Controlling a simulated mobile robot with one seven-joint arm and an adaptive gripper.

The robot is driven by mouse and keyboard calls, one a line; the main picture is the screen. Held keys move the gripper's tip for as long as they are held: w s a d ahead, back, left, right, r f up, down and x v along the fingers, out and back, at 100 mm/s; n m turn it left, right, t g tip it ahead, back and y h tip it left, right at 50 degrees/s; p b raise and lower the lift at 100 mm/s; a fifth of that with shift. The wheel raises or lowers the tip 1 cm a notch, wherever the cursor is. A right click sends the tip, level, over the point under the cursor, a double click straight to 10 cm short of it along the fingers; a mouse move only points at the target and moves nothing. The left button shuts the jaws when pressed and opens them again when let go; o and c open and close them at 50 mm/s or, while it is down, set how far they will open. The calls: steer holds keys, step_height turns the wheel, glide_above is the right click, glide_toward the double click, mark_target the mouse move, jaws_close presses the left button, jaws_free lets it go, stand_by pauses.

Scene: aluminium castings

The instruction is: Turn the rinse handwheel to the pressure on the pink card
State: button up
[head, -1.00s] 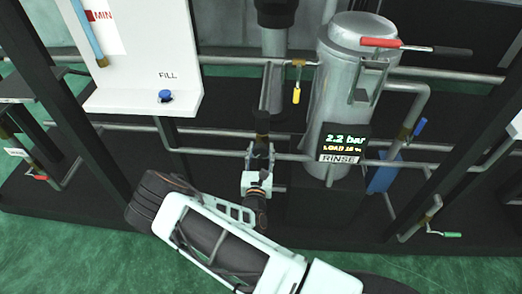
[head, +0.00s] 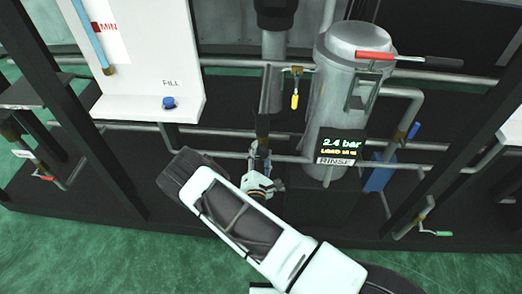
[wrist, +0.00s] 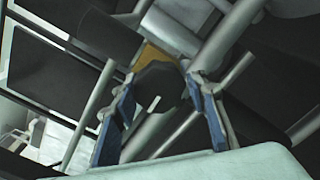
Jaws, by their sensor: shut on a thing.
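The rinse display (head: 341,146) on the grey cylinder reads 2.4 bar, with a RINSE label under it; its smaller second line is too blurred to read surely. In the wrist view a dark, rounded handwheel (wrist: 158,80) sits between the two blue-padded fingers of my gripper (wrist: 161,96). My gripper is shut on it, just left of the cylinder's base in the head view (head: 259,160). There my own arm and gripper hide most of the handwheel. No pink card shows in either view.
A grey cylinder (head: 350,85) with a red-handled lever (head: 375,56) stands right of my gripper. A yellow-handled valve (head: 295,101) hangs above. A white FILL panel (head: 130,100) with a blue knob is at left. Pipes and dark frame posts (head: 72,105) surround the spot.

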steer(key=shift+m, duration=1.1)
steer(key=o, duration=1.2)
steer(key=s, duration=1.2)
steer(key=shift+a, duration=0.2)
